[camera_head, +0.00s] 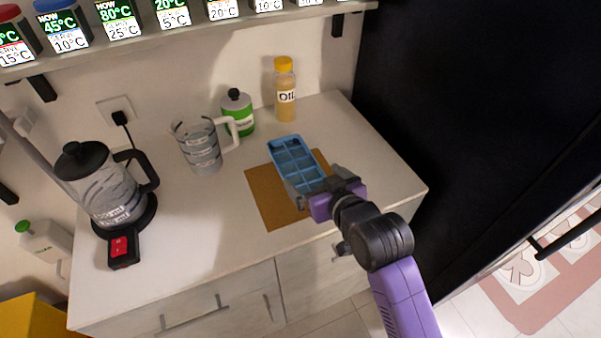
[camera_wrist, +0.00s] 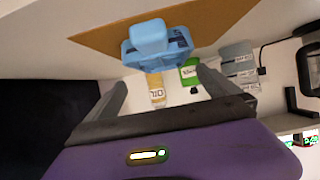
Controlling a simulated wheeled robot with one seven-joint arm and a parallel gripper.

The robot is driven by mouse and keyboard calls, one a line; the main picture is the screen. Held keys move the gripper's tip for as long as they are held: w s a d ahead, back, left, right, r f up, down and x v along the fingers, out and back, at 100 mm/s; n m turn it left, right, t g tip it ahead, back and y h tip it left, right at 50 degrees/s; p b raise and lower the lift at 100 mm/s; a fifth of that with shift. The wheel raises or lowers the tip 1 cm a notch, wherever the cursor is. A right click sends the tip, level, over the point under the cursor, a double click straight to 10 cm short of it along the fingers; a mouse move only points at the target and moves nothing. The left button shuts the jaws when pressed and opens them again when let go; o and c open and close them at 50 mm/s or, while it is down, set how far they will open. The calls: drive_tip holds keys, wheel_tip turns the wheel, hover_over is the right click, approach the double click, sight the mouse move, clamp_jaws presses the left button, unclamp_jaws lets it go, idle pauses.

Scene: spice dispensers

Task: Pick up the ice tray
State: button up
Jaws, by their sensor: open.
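The blue ice tray (camera_head: 295,163) lies on a brown mat (camera_head: 267,202) on the white counter in the head view. It has several square compartments. My gripper (camera_head: 316,195) is at the tray's near end, coming from the right front. In the wrist view the tray (camera_wrist: 155,45) shows ahead of my open gripper (camera_wrist: 160,88), roughly between the two fingers' directions. The fingers look apart from each other with nothing held between them. Whether a finger touches the tray is hard to tell.
An oil bottle (camera_head: 285,92), a green-labelled bottle (camera_head: 238,115) and a measuring jug (camera_head: 199,146) stand behind the tray. A kettle (camera_head: 106,187) stands at the left. A shelf of dispensers (camera_head: 170,27) hangs above. A black fridge-like panel (camera_head: 455,80) bounds the right.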

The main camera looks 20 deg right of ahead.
drive_tip(key=shift+w+a+f+g, duration=0.1)
drive_tip(key=shift+f+g, duration=0.2)
drive_tip(key=shift+f, duration=0.15)
drive_tip(key=shift+w+f, duration=0.25)
drive_tip(key=shift+w, duration=0.05)
approach(293, 163)
drive_tip(key=shift+p+x, duration=0.35)
drive_tip(key=shift+x, duration=1.75)
drive_tip(key=shift+c, duration=0.4)
drive_tip(key=shift+r, duration=0.1)
drive_tip(key=c, duration=1.5)
